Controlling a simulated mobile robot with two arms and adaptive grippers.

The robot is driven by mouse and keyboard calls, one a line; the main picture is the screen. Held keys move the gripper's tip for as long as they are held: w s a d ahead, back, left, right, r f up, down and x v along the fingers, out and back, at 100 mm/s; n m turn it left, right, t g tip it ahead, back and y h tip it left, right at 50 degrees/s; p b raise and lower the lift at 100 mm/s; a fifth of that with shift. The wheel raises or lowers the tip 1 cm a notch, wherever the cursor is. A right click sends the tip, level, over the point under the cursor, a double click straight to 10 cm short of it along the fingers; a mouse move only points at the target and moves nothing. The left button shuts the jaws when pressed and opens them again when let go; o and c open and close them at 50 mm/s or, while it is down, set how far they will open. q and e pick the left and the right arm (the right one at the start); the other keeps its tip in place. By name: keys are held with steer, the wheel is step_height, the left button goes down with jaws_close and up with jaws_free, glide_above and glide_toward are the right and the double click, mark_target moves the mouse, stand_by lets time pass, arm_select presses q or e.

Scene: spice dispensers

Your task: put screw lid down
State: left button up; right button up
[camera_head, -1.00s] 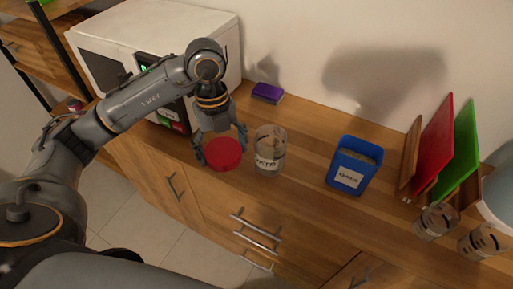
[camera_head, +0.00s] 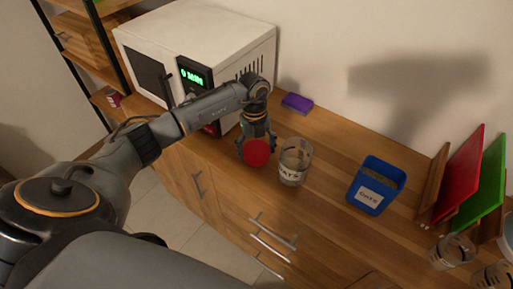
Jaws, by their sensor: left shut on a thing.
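The round red screw lid (camera_head: 257,153) is held in my left gripper (camera_head: 257,147), whose fingers are shut on it. The gripper points down and the lid's flat face shows towards the camera. The lid is beside and to the left of a clear open jar (camera_head: 295,163) with a "...ATS" label, which stands upright on the wooden counter (camera_head: 320,215). A small gap shows between lid and jar. Whether the lid touches the counter I cannot tell. My right gripper is not in view.
A white microwave (camera_head: 205,45) stands behind my left arm. A purple sponge-like block (camera_head: 297,103) lies by the wall. A blue container (camera_head: 375,186), red (camera_head: 459,175) and green boards (camera_head: 484,185), and glass jars (camera_head: 452,250) stand to the right. Counter between jar and container is clear.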

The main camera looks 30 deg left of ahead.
mark_target(255, 146)
arm_select(q)
steer(key=shift+f, duration=0.2)
steer(key=shift+f, duration=0.2)
steer(key=o, duration=1)
steer(key=shift+r, duration=0.2)
steer(key=r+b, duration=0.1)
steer(key=r, duration=0.7)
steer(key=w+a+r+b, duration=0.1)
steer(key=r, duration=0.3)
steer(key=shift+b, duration=0.35)
